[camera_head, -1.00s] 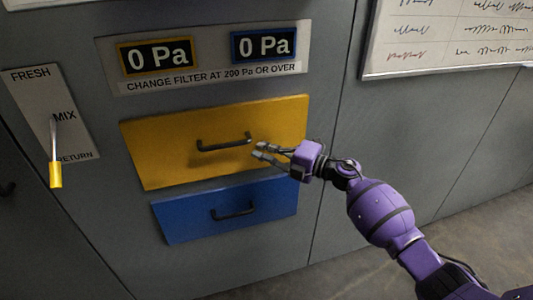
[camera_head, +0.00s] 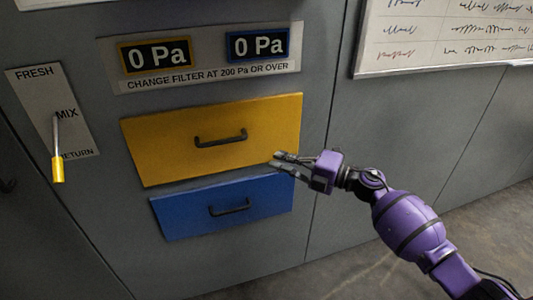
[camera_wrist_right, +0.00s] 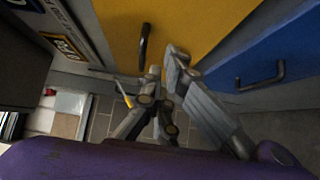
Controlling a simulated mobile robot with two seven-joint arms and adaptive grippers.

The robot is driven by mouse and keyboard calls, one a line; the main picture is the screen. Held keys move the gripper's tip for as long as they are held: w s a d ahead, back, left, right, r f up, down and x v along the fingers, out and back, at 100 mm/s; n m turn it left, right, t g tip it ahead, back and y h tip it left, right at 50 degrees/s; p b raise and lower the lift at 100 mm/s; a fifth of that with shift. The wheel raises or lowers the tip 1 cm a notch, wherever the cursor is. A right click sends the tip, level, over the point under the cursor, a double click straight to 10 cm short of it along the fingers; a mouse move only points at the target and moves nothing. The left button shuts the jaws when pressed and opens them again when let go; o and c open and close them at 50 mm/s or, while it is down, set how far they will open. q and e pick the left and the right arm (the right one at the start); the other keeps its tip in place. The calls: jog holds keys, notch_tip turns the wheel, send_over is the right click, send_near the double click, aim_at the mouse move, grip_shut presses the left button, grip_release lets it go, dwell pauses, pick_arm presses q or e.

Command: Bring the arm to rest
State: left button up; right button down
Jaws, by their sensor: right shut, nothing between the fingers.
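My right gripper (camera_head: 281,163) is in front of the lower right part of the yellow drawer (camera_head: 160,157) in the head view. Its fingers are shut with nothing between them, and it is apart from the drawer's dark handle (camera_head: 220,138). My purple right arm reaches in from the lower right. In the right wrist view the fingers (camera_wrist_right: 165,80) show in front of the yellow panel (camera_wrist_right: 195,25). My left gripper is in neither view.
A blue drawer (camera_head: 175,217) with a dark handle (camera_head: 231,207) lies below the yellow one. Both look shut. Two displays read 0 Pa (camera_head: 156,57). A yellow-tipped lever (camera_head: 57,168) hangs at the left. A whiteboard (camera_head: 440,35) is upper right. Bare floor (camera_head: 370,265) lies lower right.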

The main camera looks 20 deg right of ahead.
jog(key=shift+d+r+m+t+h, duration=1.2)
jog(key=shift+d+m+t, duration=0.65)
jog(key=shift+d, duration=0.6)
jog(key=s+a+f+m+g+h+p, duration=0.15)
jog(key=s+f+m+h+p, duration=0.25)
jog(key=s+f+m+h, duration=0.95)
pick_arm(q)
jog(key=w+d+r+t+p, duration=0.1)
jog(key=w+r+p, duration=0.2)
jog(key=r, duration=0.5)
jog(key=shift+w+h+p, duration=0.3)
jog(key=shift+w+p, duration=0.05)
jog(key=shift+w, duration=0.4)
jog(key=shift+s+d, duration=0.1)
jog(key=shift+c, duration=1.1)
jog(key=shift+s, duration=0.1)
pick_arm(e)
jog(key=s+a+f+m+g+y, duration=0.1)
jog(key=s+a+f+m+g, duration=0.1)
jog(key=s, duration=0.8)
jog(key=s+a+f+m+g+y, duration=0.1)
jog(key=s+a+f+m+g, duration=0.1)
jog(key=s+f, duration=0.5)
jog(key=s+a+f+m+g+y, duration=0.1)
jog(key=s+a+f+m, duration=0.3)
jog(key=s, duration=1.1)
jog(key=shift+f+m+g, duration=0.55)
jog(key=shift+m+g, duration=0.15)
